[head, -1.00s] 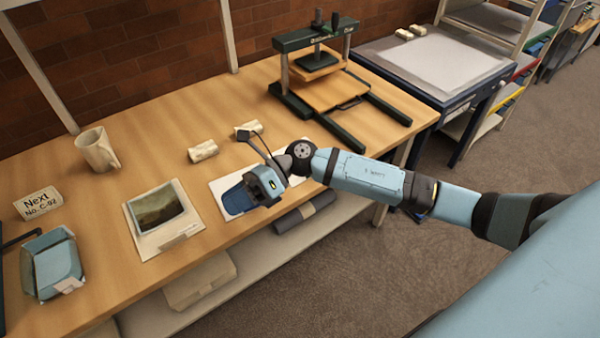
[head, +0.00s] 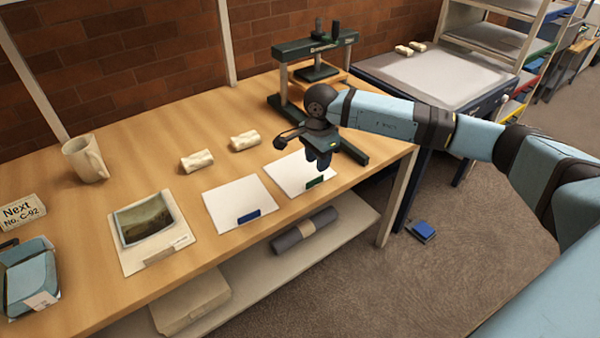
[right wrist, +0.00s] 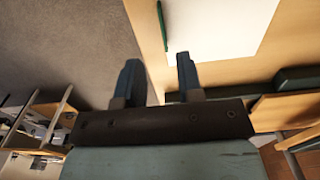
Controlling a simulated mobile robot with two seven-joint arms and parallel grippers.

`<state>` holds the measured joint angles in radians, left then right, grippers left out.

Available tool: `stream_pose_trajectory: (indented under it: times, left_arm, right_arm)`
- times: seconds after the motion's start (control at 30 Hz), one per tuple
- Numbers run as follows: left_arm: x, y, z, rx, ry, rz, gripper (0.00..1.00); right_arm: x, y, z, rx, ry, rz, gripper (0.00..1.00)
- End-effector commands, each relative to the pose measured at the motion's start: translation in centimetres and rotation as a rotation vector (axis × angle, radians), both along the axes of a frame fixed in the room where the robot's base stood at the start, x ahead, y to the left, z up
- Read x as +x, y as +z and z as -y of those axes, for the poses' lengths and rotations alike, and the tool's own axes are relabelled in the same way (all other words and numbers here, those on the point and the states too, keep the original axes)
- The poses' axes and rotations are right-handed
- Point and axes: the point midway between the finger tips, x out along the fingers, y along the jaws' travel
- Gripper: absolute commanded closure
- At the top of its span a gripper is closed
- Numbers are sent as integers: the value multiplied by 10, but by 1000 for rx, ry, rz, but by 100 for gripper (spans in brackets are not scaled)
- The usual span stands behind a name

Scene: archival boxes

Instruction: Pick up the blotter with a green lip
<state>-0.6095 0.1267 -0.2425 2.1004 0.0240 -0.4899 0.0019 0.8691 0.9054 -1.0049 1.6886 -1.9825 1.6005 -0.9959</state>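The blotter with a green lip (head: 288,172) is a white sheet lying flat on the wooden table, right of the blue-lipped one. Its green lip (head: 315,182) is at the front edge, near the table's edge. My right gripper (head: 320,163) is over this blotter, partly covering it, with its fingers pointing down. In the right wrist view the fingers (right wrist: 158,78) are apart with nothing between them. The white sheet (right wrist: 215,25) and the green lip (right wrist: 161,25) show beyond the fingertips. My left gripper is not in view.
A white blotter with a blue lip (head: 235,200) lies to the left. Beyond it are a picture on a mount (head: 145,220) and a light-blue tray (head: 28,278). White weights (head: 244,141), a mug (head: 85,158) and a press (head: 318,75) stand farther back. A grey roll (head: 305,233) is on the lower shelf.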

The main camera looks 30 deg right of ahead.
Motion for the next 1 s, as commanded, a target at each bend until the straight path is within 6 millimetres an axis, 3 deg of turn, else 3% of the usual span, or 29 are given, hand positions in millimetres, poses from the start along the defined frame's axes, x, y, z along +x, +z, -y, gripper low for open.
stream_pose_trajectory:
  times: [0.33, 0.6, 0.87, 1.0]
  left_arm:
    - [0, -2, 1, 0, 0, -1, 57]
    - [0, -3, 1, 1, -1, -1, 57]
    - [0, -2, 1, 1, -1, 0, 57]
    - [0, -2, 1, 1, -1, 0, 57]
  right_arm:
    - [1, -27, -2, 3, 1, -1, 66]
    - [4, -65, -3, 3, 0, -2, 66]
    - [4, -69, -2, 4, 1, 1, 66]
    - [4, -68, -2, 4, 1, 1, 98]
